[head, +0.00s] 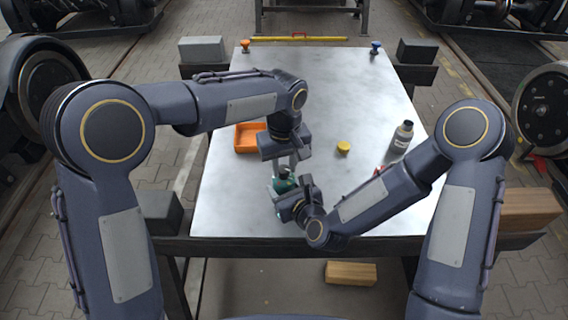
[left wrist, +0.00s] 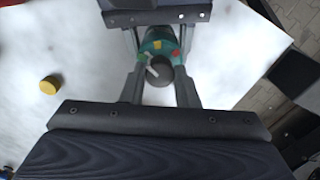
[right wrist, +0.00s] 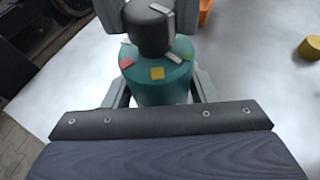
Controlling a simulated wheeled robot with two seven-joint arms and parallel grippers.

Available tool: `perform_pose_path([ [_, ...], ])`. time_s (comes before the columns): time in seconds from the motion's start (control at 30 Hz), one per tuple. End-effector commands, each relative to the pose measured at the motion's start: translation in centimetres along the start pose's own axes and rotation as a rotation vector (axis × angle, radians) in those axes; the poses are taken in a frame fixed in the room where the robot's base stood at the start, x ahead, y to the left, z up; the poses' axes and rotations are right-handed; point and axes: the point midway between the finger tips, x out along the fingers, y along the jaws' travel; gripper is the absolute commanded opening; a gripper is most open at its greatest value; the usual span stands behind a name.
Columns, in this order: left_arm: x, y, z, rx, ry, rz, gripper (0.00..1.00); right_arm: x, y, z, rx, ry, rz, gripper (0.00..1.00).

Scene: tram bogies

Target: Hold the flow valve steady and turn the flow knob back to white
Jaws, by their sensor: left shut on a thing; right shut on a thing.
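The flow valve (head: 284,185) is a teal cylinder standing near the table's front edge. Its black flow knob (left wrist: 160,74) is on top and carries a white pointer. The teal body (right wrist: 160,92) has red, yellow and pale marks around its top. My left gripper (left wrist: 160,80) reaches down from above and is shut on the knob; it also shows in the head view (head: 286,170). My right gripper (right wrist: 162,92) is shut on the teal body from the side. Which mark the pointer meets is hard to tell.
An orange tray (head: 248,150) lies left of the valve. A yellow cap (head: 343,147) and a grey bottle (head: 403,134) stand to the right, with a red item (head: 379,170) partly behind my right arm. The table's far half (head: 320,85) is mostly clear.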

Motion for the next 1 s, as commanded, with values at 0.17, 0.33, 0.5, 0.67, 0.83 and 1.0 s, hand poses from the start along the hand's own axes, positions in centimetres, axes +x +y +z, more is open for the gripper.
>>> perform_pose_path([
  [0.17,-0.03,0.0,-0.01,-0.002,0.001,0.0,0.07,-0.01,0.01,0.01,0.0,0.0,0.0,0.26],
  [0.33,-0.02,-0.01,-0.02,0.088,0.0,0.001,0.07,-0.01,0.01,0.0,0.0,0.0,0.0,0.26],
  [0.5,-0.02,-0.04,-0.02,0.304,0.0,0.001,0.07,-0.01,0.01,0.0,0.0,0.0,0.0,0.26],
  [0.67,-0.03,-0.03,-0.01,0.35,0.001,0.0,0.07,-0.01,0.01,-0.01,0.0,0.0,0.0,0.26],
  [0.83,-0.03,-0.02,-0.01,0.348,0.001,0.0,0.07,-0.01,0.01,-0.01,0.0,0.0,0.0,0.26],
  [1.0,-0.03,-0.03,-0.02,0.452,0.0,0.001,0.07,-0.01,0.01,-0.02,0.0,0.001,0.0,0.26],
])
